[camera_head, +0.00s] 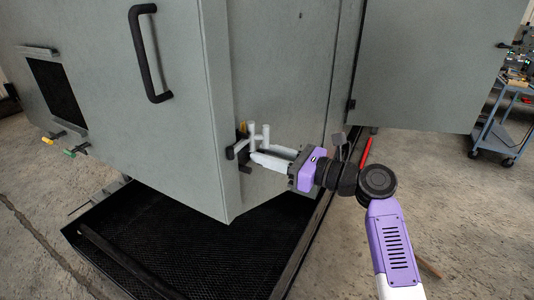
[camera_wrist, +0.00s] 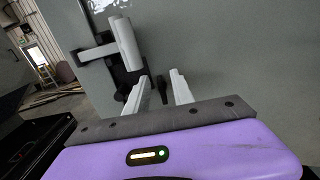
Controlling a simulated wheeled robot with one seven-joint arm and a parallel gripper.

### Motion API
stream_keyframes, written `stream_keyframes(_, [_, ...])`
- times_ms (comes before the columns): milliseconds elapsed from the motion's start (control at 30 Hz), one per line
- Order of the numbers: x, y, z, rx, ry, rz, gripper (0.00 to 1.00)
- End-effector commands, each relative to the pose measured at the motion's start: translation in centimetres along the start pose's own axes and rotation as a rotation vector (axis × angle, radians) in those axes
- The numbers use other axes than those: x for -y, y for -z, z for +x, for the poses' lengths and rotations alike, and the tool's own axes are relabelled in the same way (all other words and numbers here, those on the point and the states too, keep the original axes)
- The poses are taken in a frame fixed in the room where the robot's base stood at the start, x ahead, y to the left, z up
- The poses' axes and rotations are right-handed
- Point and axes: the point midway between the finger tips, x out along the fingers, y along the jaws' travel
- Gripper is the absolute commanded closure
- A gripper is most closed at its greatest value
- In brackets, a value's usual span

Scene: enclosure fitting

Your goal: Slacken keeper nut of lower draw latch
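The lower draw latch (camera_head: 265,137) is on the cabinet's front corner edge in the head view, with pale grey bars and dark mounts. In the wrist view its pale T-shaped bar (camera_wrist: 128,44) stands out over a black bracket (camera_wrist: 125,76). My gripper (camera_head: 262,154) is just below and right of the latch, pointing left toward it. In the wrist view my gripper (camera_wrist: 160,77) has its two pale fingers apart. A small dark piece (camera_wrist: 162,88) shows between them; I cannot tell whether it is the keeper nut or whether the fingers touch it.
The grey cabinet (camera_head: 170,130) has a black handle (camera_head: 150,55) on its front. An open door panel (camera_head: 440,65) is at right. A black mesh tray (camera_head: 165,235) lies below. A blue cart (camera_head: 500,125) stands far right. The concrete floor at right is mostly free.

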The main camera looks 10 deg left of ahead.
Motion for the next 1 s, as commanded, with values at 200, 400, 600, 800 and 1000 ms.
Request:
stream_keyframes(200, [0.01,0.00,-0.03,0.000,0.000,0.000,0.89])
stream_keyframes(400, [0.00,0.04,-0.04,-0.001,0.000,0.000,1.00])
stream_keyframes(600, [-0.02,0.16,-0.04,-0.002,0.000,-0.003,1.00])
stream_keyframes(800, [-0.12,0.30,-0.03,-0.003,0.000,-0.048,1.00])
stream_keyframes(1000, [-0.32,0.46,-0.03,-0.004,0.000,-0.167,1.00])
